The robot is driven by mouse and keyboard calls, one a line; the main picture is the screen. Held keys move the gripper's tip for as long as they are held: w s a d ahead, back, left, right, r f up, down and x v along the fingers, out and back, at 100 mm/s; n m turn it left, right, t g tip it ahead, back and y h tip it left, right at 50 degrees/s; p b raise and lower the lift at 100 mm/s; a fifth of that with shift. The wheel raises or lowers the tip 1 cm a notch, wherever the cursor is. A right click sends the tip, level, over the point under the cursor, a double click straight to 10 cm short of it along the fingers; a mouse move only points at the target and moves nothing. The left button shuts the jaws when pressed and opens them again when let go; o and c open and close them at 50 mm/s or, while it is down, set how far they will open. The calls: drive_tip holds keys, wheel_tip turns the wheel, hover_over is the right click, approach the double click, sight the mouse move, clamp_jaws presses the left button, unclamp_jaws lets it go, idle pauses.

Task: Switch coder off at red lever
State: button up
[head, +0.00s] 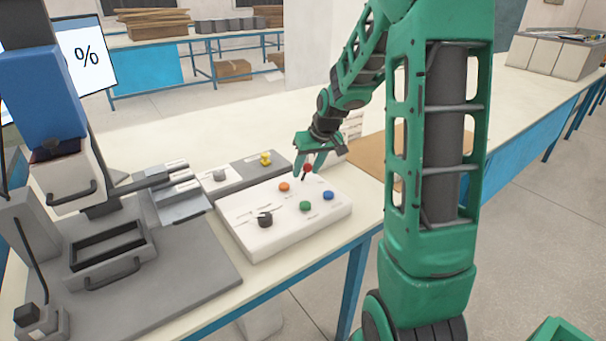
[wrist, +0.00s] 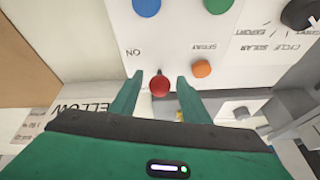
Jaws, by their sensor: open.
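The red lever (head: 307,168) is a red ball on a short dark stem at the back right part of a white control box (head: 262,242). In the wrist view the red ball (wrist: 159,86) lies between my two fingers, with a gap on each side. A printed ON label, seen upside down, is beside the lever there. My gripper (head: 313,159) is open above the back edge of the box. Its green fingers (wrist: 158,92) straddle the ball without visible contact. The lever's exact tilt is hard to tell.
The box also carries an orange button (head: 284,187), a green button (head: 305,206), a blue button (head: 328,195) and a black knob (head: 265,219). A grey panel behind has a yellow knob (head: 265,158). A grey machine (head: 110,255) stands at left. A brown board (head: 371,165) lies right.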

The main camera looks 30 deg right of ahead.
drive_tip(key=shift+x, duration=1.2)
